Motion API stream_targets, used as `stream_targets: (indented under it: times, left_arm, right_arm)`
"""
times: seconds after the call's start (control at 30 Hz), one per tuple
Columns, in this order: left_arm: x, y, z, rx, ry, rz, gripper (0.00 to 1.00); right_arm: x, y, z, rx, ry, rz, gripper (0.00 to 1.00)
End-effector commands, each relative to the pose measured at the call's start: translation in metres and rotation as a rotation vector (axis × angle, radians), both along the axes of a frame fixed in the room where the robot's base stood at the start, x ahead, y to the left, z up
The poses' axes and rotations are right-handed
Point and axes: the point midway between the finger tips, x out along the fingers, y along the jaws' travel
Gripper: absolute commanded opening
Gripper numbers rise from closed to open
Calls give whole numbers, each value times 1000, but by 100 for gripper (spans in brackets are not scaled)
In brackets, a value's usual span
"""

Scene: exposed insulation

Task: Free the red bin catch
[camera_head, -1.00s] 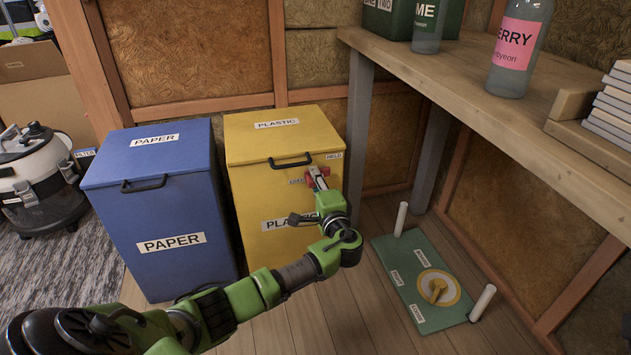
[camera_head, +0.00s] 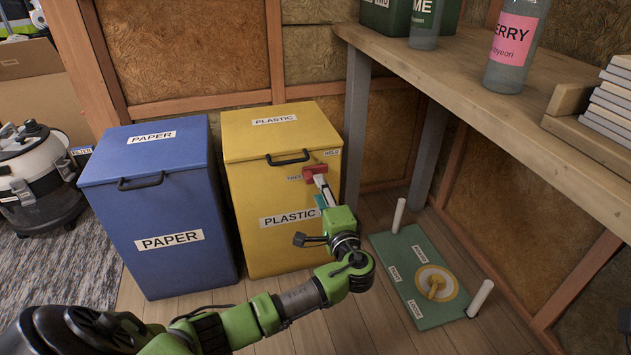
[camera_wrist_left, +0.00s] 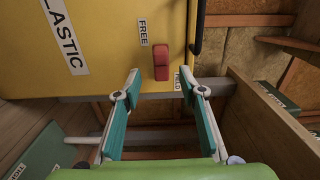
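The yellow plastic bin (camera_head: 245,190) stands on the floor with its lid down. Its red catch (camera_head: 314,173) is on the upper right of the front, lying roughly parallel to the lid edge, between a FREE label (camera_head: 294,178) and a HELD label (camera_head: 332,153). The catch also shows in the left wrist view (camera_wrist_left: 161,62), just beyond my fingertips. My left gripper (camera_wrist_left: 164,84) is open, its teal fingers spread and empty. In the head view my left gripper (camera_head: 323,190) overlaps the area just below the catch. My right gripper is not in view.
A blue paper bin (camera_head: 155,205) stands left of the yellow bin. A wooden bench (camera_head: 470,85) with bottles is at the right, its grey leg (camera_head: 355,125) close to the bin. A green board (camera_head: 405,262) with a yellow dial and white posts lies on the floor.

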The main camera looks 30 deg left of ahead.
Motion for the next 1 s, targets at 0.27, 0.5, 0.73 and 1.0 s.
stream_targets:
  times: [0.27,0.5,0.73,1.0]
  left_arm:
    - [-27,-32,0,-1,-2,0,38]
    - [-31,-36,0,0,0,1,38]
    - [-31,-36,0,1,-1,1,38]
    - [-31,-36,0,1,-1,1,38]
  right_arm:
    - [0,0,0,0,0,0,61]
    - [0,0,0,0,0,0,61]
    - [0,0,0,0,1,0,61]
    - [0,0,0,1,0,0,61]
